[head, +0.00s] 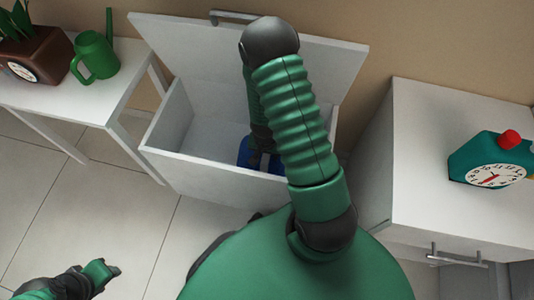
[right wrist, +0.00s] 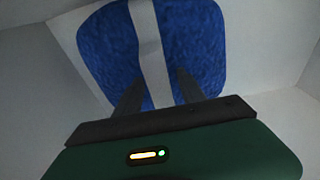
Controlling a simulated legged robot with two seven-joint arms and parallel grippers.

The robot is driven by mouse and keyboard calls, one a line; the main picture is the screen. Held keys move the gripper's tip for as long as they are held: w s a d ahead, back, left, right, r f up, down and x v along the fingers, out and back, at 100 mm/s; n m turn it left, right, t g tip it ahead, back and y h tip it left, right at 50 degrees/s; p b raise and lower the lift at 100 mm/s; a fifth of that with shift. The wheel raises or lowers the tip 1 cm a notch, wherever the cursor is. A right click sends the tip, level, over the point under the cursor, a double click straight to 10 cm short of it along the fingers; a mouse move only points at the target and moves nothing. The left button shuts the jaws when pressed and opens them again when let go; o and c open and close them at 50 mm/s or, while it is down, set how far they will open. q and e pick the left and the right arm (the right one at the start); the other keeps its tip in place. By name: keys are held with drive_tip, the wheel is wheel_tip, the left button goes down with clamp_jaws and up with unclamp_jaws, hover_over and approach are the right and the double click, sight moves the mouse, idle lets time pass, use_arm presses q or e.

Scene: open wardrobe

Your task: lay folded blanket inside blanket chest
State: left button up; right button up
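The blanket chest (head: 165,172) is a white box with its lid (head: 328,62) raised. The folded blanket (head: 245,152) is blue and shows low inside the chest, partly hidden by my right arm. In the right wrist view the blanket (right wrist: 108,50) has a white band across it and lies among pale walls. My right gripper (head: 264,160) is down inside the chest at the blanket. In the right wrist view its two fingers (right wrist: 160,85) stand apart over the blanket, one each side of the band. My left gripper (head: 104,272) is at the lower left, over the floor; its fingers are unclear.
A white table (head: 85,102) at the left holds a green watering can (head: 95,57) and a brown planter (head: 36,56) with a dial. Tiled floor (head: 75,205) is clear at the left.

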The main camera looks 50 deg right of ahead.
wheel_tip(320, 180, up, 12)
drive_tip(key=a+p, duration=0.2)
drive_tip(key=p, duration=0.6)
drive_tip(key=a+r+n+t+y, duration=0.1)
drive_tip(key=a+r+n, duration=1.1)
drive_tip(key=a+r, duration=0.3)
drive_tip(key=shift+w+a+r+n+t, duration=0.15)
drive_tip(key=shift+r+n+t, duration=0.2)
drive_tip(key=shift+r, duration=0.3)
